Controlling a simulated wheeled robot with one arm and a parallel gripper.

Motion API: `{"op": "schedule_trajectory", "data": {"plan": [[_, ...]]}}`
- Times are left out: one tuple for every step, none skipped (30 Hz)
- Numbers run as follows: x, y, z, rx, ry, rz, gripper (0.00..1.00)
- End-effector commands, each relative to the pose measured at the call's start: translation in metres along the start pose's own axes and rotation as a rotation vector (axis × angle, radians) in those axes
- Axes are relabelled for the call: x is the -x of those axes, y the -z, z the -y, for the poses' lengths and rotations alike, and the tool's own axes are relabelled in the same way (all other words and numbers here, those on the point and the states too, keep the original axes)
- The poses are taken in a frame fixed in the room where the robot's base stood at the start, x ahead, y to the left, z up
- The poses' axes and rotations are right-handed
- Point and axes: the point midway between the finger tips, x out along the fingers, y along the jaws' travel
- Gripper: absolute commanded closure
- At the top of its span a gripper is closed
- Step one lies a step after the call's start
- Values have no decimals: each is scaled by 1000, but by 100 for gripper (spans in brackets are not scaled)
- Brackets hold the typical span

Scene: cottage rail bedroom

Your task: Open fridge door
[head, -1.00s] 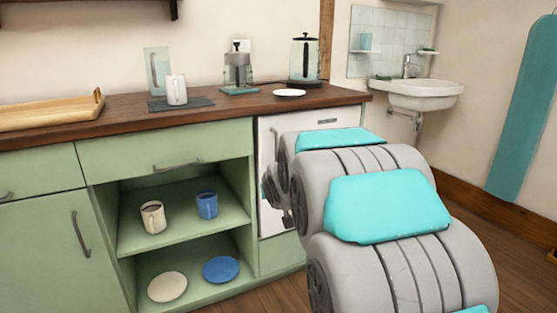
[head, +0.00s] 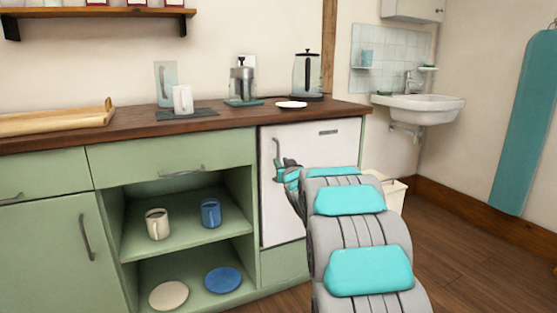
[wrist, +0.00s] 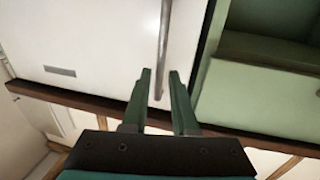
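The fridge is the white-fronted unit under the counter, and its white door (head: 315,185) looks closed. Its vertical bar handle (wrist: 164,40) is near the door's left edge in the head view. My gripper (head: 284,170) is at the handle's height, partly hidden by my own arm. In the wrist view, my gripper (wrist: 160,74) is open, with one green finger on each side of the handle's end in the picture. The fingers look apart from the bar. I cannot tell how far the fingertips are from the door.
Left of the fridge are green cabinets with an open shelf (head: 135,243) holding mugs and plates. The wooden counter (head: 235,117) above carries a kettle (head: 306,76), a coffee press and a tray. A pale bin (head: 393,190) stands right of the fridge. Floor at right is clear.

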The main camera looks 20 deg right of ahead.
Motion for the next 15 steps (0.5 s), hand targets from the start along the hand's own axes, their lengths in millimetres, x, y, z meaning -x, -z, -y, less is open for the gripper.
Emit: {"op": "schedule_trajectory", "data": {"plan": [[-7,1,0,1,0,-2,73],[-11,2,0,1,0,-3,73],[-16,1,0,1,0,-1,73],[-20,0,0,1,0,-1,73],[-24,-1,0,1,0,0,73],[-29,0,0,1,1,-2,73],[-32,1,0,1,1,-3,73],[-35,1,0,1,1,-4,73],[-38,2,0,1,0,-3,73],[-40,1,0,1,0,-2,73],[-42,1,0,1,0,-1,73],[-43,1,0,1,-1,-1,73],[-44,1,0,1,-1,0,73],[-44,1,0,1,-1,0,73],[-45,1,0,1,-1,0,73]]}}
